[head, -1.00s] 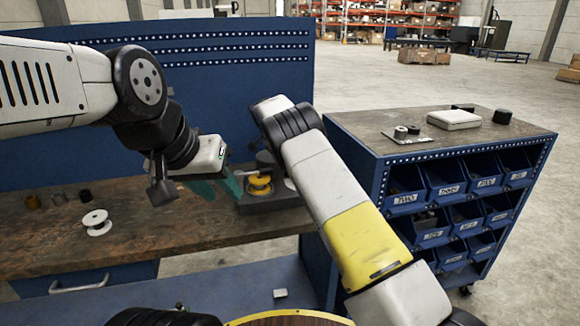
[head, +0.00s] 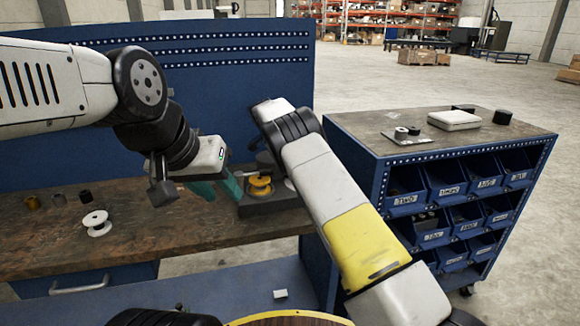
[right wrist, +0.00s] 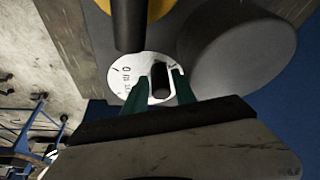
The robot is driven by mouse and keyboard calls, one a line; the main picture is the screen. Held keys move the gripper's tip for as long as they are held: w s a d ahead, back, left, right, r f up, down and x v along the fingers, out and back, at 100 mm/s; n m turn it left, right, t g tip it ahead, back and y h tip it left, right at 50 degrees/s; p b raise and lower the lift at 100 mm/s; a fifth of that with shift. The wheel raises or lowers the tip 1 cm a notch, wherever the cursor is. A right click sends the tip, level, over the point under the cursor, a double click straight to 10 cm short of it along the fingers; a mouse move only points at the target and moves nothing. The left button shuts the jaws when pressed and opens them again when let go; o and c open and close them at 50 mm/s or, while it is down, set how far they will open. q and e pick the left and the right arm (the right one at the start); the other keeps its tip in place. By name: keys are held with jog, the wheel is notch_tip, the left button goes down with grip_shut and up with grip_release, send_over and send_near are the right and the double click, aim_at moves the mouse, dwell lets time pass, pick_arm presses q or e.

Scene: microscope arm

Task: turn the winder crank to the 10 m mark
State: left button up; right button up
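The winder has a dark grey base (head: 277,200) and a yellow spool (head: 260,187), standing on the bench; my right arm partly covers it in the head view. In the right wrist view a white dial (right wrist: 125,72) carries printed marks, including a 0, too small to read fully. A dark crank knob (right wrist: 160,78) stands before the dial. My right gripper (right wrist: 160,85) has its teal fingers on either side of the knob, with pale strips showing beside it, so it looks open. My left gripper (head: 218,190) is open and empty, left of the winder.
A white spool (head: 96,223) and small dark and brown cylinders lie on the wooden bench (head: 150,225). A blue bin cabinet (head: 440,190) stands at right with small items on top. In the right wrist view a large grey cylinder (right wrist: 238,50) is close beside the right fingers.

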jog(key=shift+r, duration=0.1)
jog(key=n, duration=0.1)
jog(key=s+n+y, duration=0.1)
jog(key=n, duration=0.1)
jog(key=shift+s+d+t, duration=0.15)
jog(key=shift+s+t, duration=0.1)
jog(key=shift+t, duration=0.15)
jog(key=s+n, duration=0.1)
jog(key=n, duration=0.1)
jog(key=s+d+n+y, duration=0.1)
jog(key=n, duration=0.1)
jog(key=shift+d+t, duration=0.15)
jog(key=shift+t, duration=0.15)
jog(key=d+n, duration=0.1)
jog(key=s+n+y, duration=0.1)
jog(key=n, duration=0.1)
jog(key=shift+d+n+y, duration=0.3)
jog(key=shift+d, duration=0.05)
jog(key=d+n, duration=0.1)
jog(key=n+y, duration=0.1)
jog(key=n, duration=0.1)
jog(key=shift+s+d, duration=0.35)
jog(key=s+d+r, duration=0.4)
jog(key=s+r, duration=0.4)
jog(key=r, duration=0.1)
jog(key=s+d+r, duration=0.4)
jog(key=s+r, duration=0.3)
jog(key=r, duration=0.3)
jog(key=shift+s+m+t+y, duration=0.3)
jog(key=shift+s, duration=0.05)
